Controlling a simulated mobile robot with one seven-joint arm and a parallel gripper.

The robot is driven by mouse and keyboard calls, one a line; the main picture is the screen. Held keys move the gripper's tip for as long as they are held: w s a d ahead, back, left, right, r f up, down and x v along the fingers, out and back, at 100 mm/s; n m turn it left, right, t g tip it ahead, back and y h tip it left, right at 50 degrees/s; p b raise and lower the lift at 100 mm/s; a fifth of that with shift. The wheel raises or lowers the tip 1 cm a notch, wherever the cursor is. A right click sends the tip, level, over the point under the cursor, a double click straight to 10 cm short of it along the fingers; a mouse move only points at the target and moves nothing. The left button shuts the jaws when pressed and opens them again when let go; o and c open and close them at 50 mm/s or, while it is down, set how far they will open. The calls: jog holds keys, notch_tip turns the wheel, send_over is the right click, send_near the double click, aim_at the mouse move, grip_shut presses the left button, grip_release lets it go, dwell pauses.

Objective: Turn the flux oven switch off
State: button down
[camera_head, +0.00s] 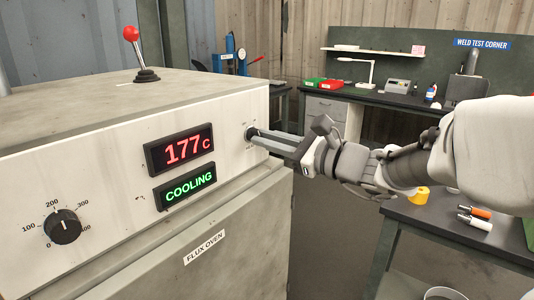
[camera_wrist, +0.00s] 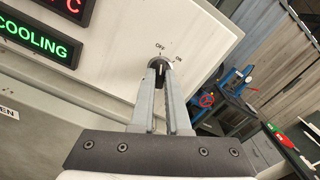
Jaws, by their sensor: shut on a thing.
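The flux oven (camera_head: 225,180) is a pale metal box on the left of the head view, with a "FLUX OVEN" label below. Its small dark rotary switch (camera_head: 251,132) is at the right end of the front panel. In the wrist view the switch (camera_wrist: 160,64) sits under "OFF" and "ON" marks. My gripper (camera_head: 262,136) reaches in from the right, its fingers shut on the switch. The fingertips (camera_wrist: 160,72) cover much of it, so I cannot tell for sure which mark it points to. The displays read 177 C (camera_head: 184,149) and a lit green "COOLING" (camera_head: 186,186).
A black temperature dial (camera_head: 63,227) is at the panel's left. A red-knobbed lever (camera_head: 133,36) stands on the oven top. A dark workbench (camera_head: 460,235) with markers is at the right, below my arm. A weld test bench (camera_head: 380,95) stands behind.

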jog(key=shift+n+b, duration=0.5)
jog(key=shift+n, duration=0.1)
jog(key=c, duration=0.9)
grip_release()
jog(key=shift+d, duration=0.1)
jog(key=p+v, duration=0.1)
jog(key=v, duration=1.6)
jog(key=shift+s, duration=0.15)
